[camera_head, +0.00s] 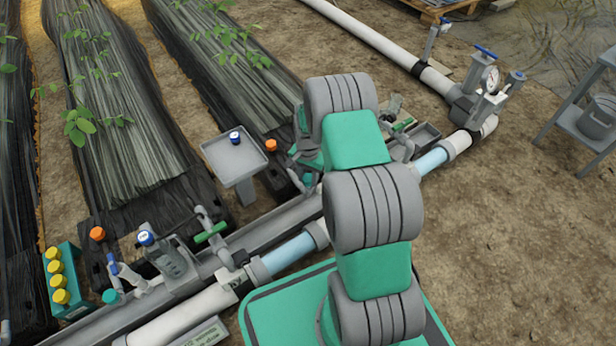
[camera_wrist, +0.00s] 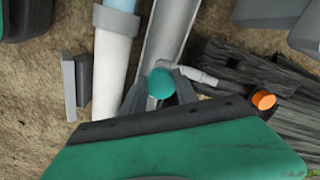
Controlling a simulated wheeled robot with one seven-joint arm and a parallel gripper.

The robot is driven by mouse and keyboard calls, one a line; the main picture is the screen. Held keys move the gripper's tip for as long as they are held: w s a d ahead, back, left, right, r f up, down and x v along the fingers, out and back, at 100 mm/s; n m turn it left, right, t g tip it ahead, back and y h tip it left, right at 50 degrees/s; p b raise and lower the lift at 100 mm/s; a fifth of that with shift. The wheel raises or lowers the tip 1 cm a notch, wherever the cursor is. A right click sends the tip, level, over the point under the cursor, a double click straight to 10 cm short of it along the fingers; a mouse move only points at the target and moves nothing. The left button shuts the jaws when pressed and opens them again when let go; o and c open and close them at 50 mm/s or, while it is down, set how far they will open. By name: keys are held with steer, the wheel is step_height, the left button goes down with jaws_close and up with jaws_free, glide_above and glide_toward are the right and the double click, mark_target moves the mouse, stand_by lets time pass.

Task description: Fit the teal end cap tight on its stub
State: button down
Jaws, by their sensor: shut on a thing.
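In the wrist view the round teal end cap (camera_wrist: 160,83) sits between the two dark grey fingertips of my gripper (camera_wrist: 160,91). The fingers are shut on it. A light grey pipe piece (camera_wrist: 198,77) lies right beside the cap, which appears close to or against it; I cannot tell how far the cap is seated or whether it is tight. In the head view my arm hides most of the gripper. A small teal round part (camera_head: 308,178) shows beside my arm there, probably the same cap.
A long grey channel (camera_wrist: 165,40) and a white pipe (camera_wrist: 112,50) run close by. An orange cap (camera_wrist: 263,100) is at the right. In the head view a small tray stand (camera_head: 234,157), a green-handled valve (camera_head: 210,232) and a teal crate with yellow-capped bottles (camera_head: 68,305) stand along the line.

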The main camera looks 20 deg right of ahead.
steer(key=shift+s+a+f, duration=0.1)
steer(key=shift+f, duration=0.35)
steer(key=shift+f+b, duration=0.15)
steer(key=shift+b, duration=0.15)
steer(key=shift+f, duration=0.35)
steer(key=shift+f, duration=0.25)
stand_by(0.6)
steer(key=c, duration=1.3)
jaws_free()
steer(key=shift+f, duration=0.15)
steer(key=shift+f, duration=0.25)
steer(key=shift+c, duration=0.3)
